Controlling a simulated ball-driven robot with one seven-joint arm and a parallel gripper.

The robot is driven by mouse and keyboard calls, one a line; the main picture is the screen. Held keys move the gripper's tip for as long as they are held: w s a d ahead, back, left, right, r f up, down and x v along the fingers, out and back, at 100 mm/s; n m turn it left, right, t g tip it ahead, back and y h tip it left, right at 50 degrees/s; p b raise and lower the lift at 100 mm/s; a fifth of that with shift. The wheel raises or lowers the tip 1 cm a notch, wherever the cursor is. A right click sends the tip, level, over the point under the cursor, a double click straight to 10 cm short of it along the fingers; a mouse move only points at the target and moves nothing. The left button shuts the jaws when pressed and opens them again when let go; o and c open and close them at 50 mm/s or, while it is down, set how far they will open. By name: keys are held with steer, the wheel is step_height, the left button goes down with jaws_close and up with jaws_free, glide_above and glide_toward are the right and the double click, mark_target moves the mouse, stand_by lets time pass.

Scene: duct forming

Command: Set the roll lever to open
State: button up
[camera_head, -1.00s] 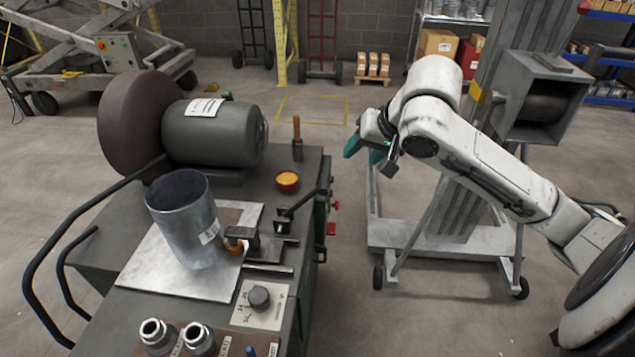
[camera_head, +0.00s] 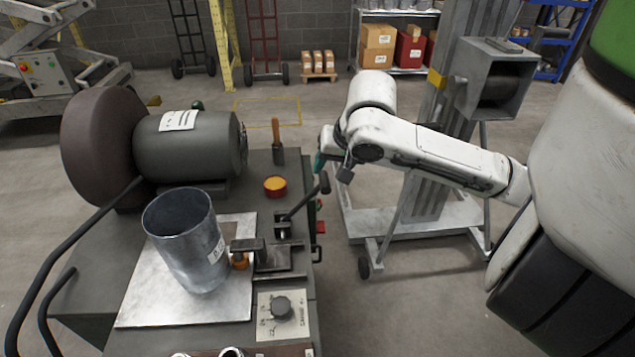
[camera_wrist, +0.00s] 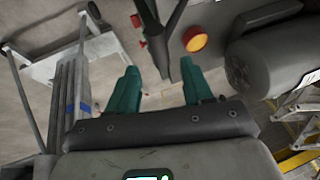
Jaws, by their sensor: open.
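The roll lever (camera_head: 303,204) is a black bar with a dark grip, rising from a small bracket at the right edge of the grey machine bench (camera_head: 215,340). It leans up and to the right. My gripper (camera_head: 321,163) is just above and beside the lever's grip in the head view; its teal fingers are partly hidden by my wrist. In the wrist view my gripper (camera_wrist: 160,88) is open, its teal fingers apart. The dark lever (camera_wrist: 165,40) shows ahead, between and beyond the fingers. I cannot tell whether they touch.
A metal cylinder (camera_head: 187,240) stands on a plate left of the lever. A dial (camera_head: 281,308) is in front. A wheeled metal stand (camera_head: 420,230) is right of the bench.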

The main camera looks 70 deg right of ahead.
mark_target(322, 182)
steer(key=x, duration=0.8)
steer(key=shift+f, duration=0.1)
steer(key=shift+c, duration=0.4)
jaws_close()
